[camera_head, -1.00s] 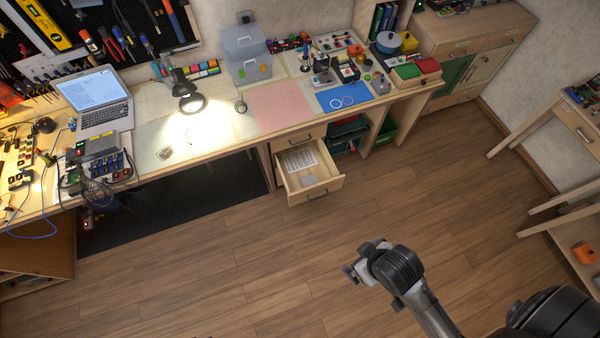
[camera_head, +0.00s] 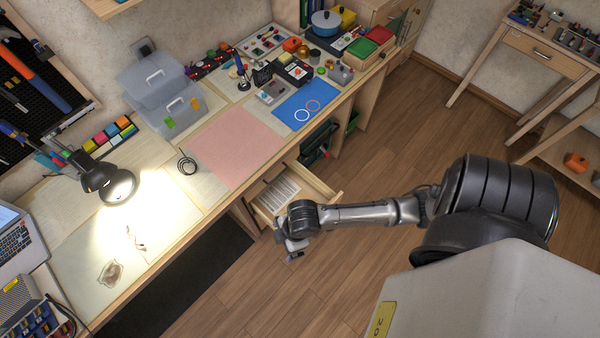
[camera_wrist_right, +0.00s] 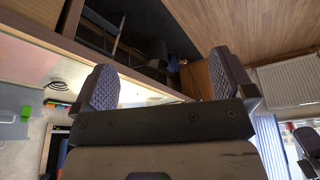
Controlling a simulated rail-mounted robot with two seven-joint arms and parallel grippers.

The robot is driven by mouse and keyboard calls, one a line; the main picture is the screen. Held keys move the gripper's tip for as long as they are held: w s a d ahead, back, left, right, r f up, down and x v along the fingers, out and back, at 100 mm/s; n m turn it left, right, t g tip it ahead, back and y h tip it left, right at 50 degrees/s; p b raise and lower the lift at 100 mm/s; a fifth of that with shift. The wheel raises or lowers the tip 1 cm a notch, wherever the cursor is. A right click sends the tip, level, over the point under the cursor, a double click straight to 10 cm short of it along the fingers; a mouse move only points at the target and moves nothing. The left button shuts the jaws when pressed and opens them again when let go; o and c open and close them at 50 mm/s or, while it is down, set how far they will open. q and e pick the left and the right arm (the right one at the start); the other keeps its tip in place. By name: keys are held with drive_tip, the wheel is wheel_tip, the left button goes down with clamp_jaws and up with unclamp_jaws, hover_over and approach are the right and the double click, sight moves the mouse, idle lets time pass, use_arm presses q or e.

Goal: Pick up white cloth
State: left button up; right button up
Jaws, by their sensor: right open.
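I cannot clearly make out a white cloth in these views. The open drawer (camera_head: 322,184) under the workbench holds a pale sheet with printed lines (camera_head: 277,194). The front part of the drawer is hidden behind my right wrist. A small crumpled greyish piece (camera_head: 110,272) lies on the bench near the lamp; I cannot tell what it is. My right gripper (camera_head: 291,250) is at the drawer's front, apart from the sheet. In the right wrist view its two fingers (camera_wrist_right: 165,82) are wide apart with nothing between them. My left gripper is not in view.
The lit lamp (camera_head: 108,185), pink mat (camera_head: 236,148), blue mat (camera_head: 305,104) and clear plastic boxes (camera_head: 165,100) stand on the workbench (camera_head: 150,285). Its front edge is close to my right arm. The wooden floor (camera_head: 385,160) right of the drawer is clear.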

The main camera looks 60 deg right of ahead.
drive_tip(key=w+d+f+n+g+b, duration=0.1)
drive_tip(key=d+f+n+b, duration=0.15)
drive_tip(key=f+b, duration=0.55)
drive_tip(key=w+d+f+n+b, duration=0.1)
drive_tip(key=w+d+f+b, duration=0.2)
drive_tip(key=f, duration=0.8)
drive_tip(key=w+d+f+h+b, duration=0.1)
drive_tip(key=d+f+b, duration=0.5)
drive_tip(key=f+b, duration=0.1)
drive_tip(key=w+d+f+g+b, duration=0.1)
drive_tip(key=d+f+b, duration=0.4)
drive_tip(key=f, duration=0.5)
drive_tip(key=w+d+f+h+b, duration=0.1)
drive_tip(key=d+f+b, duration=0.5)
drive_tip(key=f+b, duration=0.3)
drive_tip(key=shift+w+d+f+n+g+h+b, duration=0.25)
drive_tip(key=shift+w+d+n+g+h+b, duration=0.1)
drive_tip(key=shift+b, duration=0.25)
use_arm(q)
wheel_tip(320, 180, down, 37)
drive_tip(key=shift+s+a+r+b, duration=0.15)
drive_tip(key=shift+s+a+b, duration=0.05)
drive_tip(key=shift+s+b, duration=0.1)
use_arm(e)
drive_tip(key=shift+f, duration=0.75)
